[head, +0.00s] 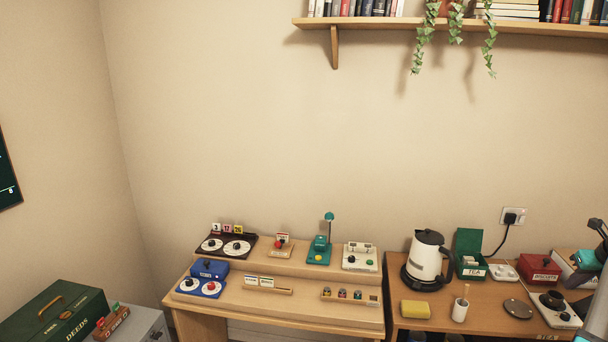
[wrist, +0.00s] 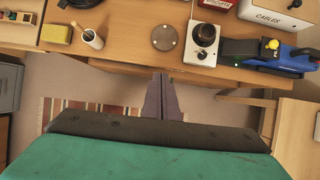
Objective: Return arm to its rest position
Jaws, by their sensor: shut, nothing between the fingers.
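My gripper (wrist: 160,80) shows in the wrist view with its two dark fingers together and nothing between them. Its tips appear over the front edge of the wooden desk (wrist: 135,52), with floor visible beneath. I cannot tell its exact height. In the head view only part of my arm (head: 601,300) shows at the right edge, beside the right end of the desk. The gripper's fingers cannot be made out there.
The desk carries a kettle (head: 427,258), a yellow sponge (head: 415,309), a white cup (head: 460,310), a round disc (wrist: 164,38) and a white device with a black knob (wrist: 203,40). A blue-and-black tool (wrist: 265,54) lies right.

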